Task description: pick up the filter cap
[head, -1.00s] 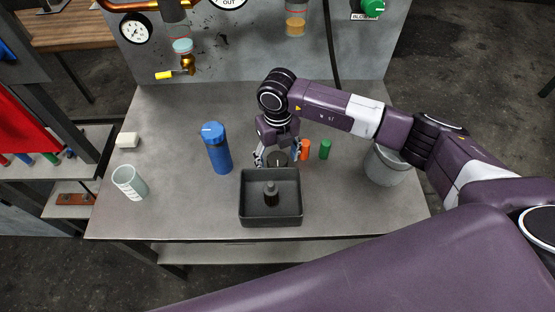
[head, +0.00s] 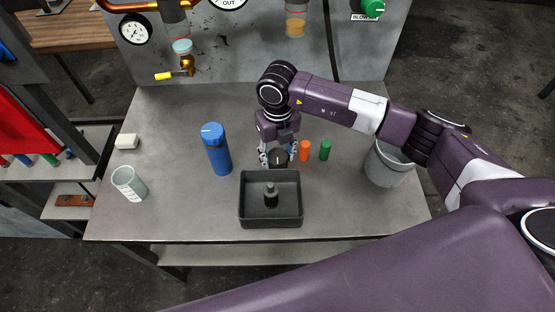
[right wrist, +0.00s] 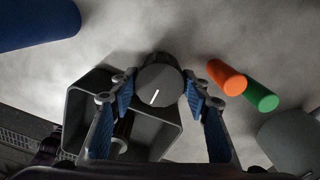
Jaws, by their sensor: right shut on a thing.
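The filter cap (head: 278,155) is a dark round cap with a white line on top, just behind the grey tray on the bench. It also shows in the right wrist view (right wrist: 158,82), between the blue finger pads. My right gripper (head: 277,160) points down over the bench and is shut on the cap, one finger on each side. Its fingers also show in the right wrist view (right wrist: 157,92). I cannot tell whether the cap touches the bench. My left gripper is not in view.
The grey tray (head: 270,222) holds a dark bottle (head: 271,197). A blue bottle (head: 217,155) stands left, orange (head: 305,151) and green (head: 325,150) cylinders close right. A grey bucket (head: 386,166) is farther right, a pale cup (head: 127,182) far left.

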